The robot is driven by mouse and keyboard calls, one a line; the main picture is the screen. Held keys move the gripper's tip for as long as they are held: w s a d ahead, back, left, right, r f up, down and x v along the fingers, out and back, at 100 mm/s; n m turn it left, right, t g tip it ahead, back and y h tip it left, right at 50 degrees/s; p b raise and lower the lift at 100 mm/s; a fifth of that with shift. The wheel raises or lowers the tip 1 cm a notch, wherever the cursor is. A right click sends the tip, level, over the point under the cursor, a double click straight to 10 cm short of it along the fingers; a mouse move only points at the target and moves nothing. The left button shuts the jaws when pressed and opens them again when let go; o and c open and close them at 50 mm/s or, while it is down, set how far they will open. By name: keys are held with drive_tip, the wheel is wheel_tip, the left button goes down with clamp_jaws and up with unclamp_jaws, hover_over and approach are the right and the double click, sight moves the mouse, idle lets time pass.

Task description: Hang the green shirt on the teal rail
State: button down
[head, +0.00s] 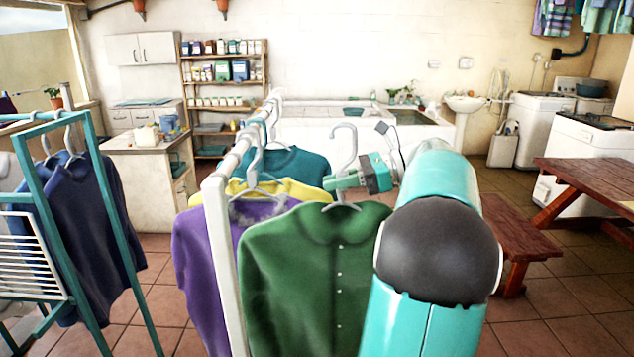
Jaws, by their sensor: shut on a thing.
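The green shirt (320,280) is on a grey hanger (346,150) in the middle of the head view. My gripper (346,182) is shut on the hanger's neck, just above the shirt's collar. The hanger's hook points up and appears apart from the white rail, to its right. The shirt hangs roughly upright; its lower end is cut off by the frame. The teal rail (42,121) is the top of a teal frame at the far left. Dark blue clothes (80,215) on hangers hang there.
A white rail (235,160) stands between the green shirt and the teal frame, holding purple (200,250), yellow (305,191) and teal (285,165) clothes. A white slatted rack (25,255) is at the left edge. A wooden bench (515,235) and table stand right. Tiled floor shows between.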

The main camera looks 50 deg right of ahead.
drive_tip(key=f+v, duration=0.1)
drive_tip(key=v, duration=0.4)
drive_tip(key=f+v, duration=0.1)
drive_tip(key=v, duration=0.4)
drive_tip(key=f+v, duration=0.1)
drive_tip(key=v, duration=0.4)
drive_tip(key=shift+s+d+f, duration=0.25)
drive_tip(key=shift+s, duration=0.1)
drive_tip(key=shift+w+a+f, duration=0.1)
drive_tip(key=shift+w, duration=0.05)
idle(0.4)
